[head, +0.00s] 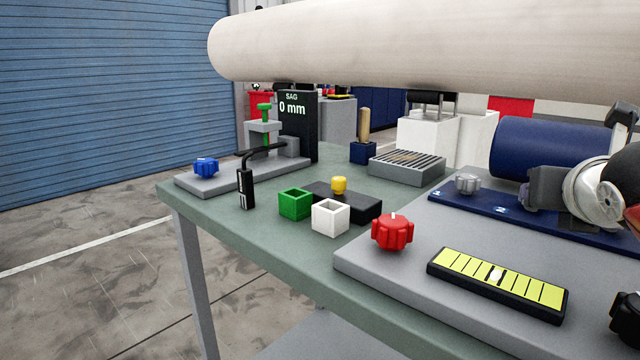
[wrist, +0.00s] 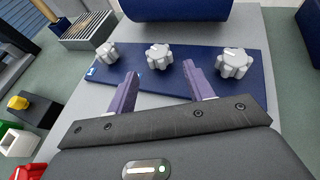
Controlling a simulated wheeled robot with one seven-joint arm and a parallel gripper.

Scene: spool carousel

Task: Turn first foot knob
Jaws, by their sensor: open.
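Three light grey lobed knobs stand in a row on a dark blue plate (wrist: 150,92) in the wrist view: a left knob (wrist: 107,52), a middle knob (wrist: 159,57) and a right knob (wrist: 232,63). A small white mark is on the plate near the left knob. One grey knob also shows in the head view (head: 467,183). My gripper (wrist: 159,73) is open and empty, with its two purple fingers apart. The middle knob appears just beyond the gap between the fingertips. I cannot tell whether either finger touches it.
A blue cylinder (head: 553,153) lies behind the knobs. A red knob (head: 392,231) and a yellow level gauge (head: 497,283) are on the grey slab in front. A large pale roll (head: 420,45) spans above. Green and white boxes stand at left.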

